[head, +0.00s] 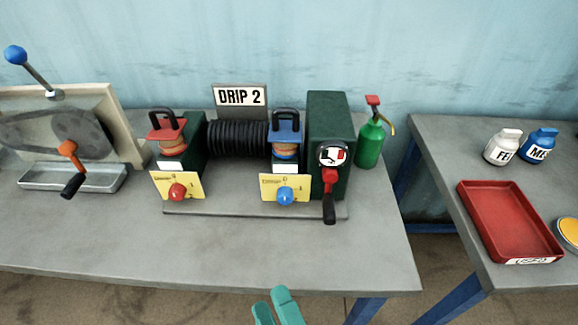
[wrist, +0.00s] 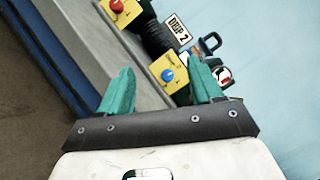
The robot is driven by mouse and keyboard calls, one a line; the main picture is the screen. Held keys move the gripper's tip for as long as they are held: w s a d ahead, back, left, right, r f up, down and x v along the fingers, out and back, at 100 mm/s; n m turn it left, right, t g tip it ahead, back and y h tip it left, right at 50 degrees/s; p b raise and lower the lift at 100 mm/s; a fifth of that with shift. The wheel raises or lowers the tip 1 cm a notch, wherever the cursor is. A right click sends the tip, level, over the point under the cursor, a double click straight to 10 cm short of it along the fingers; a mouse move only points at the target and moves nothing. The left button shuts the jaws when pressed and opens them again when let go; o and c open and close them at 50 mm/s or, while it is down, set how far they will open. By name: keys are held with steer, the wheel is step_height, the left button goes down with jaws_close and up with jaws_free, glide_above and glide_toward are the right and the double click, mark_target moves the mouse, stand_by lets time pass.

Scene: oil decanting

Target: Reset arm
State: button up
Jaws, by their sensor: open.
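My gripper (head: 273,306) is low in the head view, in front of the table's front edge, with only its teal fingers showing. In the wrist view my gripper (wrist: 160,92) has its two teal fingers wide apart with nothing between them. The DRIP 2 machine (head: 238,139) stands on the grey table beyond my gripper, apart from it. It has a red knob (head: 177,192), a blue knob (head: 285,196), a black coil and a dark green box with a gauge and a red-and-black handle (head: 329,195). The machine also shows tilted in the wrist view (wrist: 155,40).
A cream machine (head: 120,120) with an orange crank (head: 69,160) and a metal tray stands at the left. A green oil can (head: 370,140) stands right of DRIP 2. The right table holds a red tray (head: 510,215), a white bottle (head: 502,148) and a blue bottle (head: 540,146). The front tabletop is clear.

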steer(key=s+d+f+n+g+p, duration=0.2)
steer(key=d+f+n+g, duration=0.85)
steer(key=n, duration=0.45)
steer(key=s+d+f+n+g+h, duration=0.1)
steer(key=s+d+g+h, duration=0.1)
steer(key=d, duration=0.4)
steer(key=s+d+f+n+g+h, duration=0.1)
steer(key=s+d+g+h, duration=0.1)
steer(key=d, duration=0.4)
steer(key=s+d+f+g+h+p, duration=0.1)
steer(key=s+d+g+h, duration=0.1)
steer(key=s+d+h, duration=0.2)
steer(key=s+d, duration=0.1)
steer(key=d, duration=0.2)
steer(key=shift+s+f+n+g+h, duration=0.3)
steer(key=shift+s+n+g, duration=0.05)
steer(key=shift+s+n, duration=0.05)
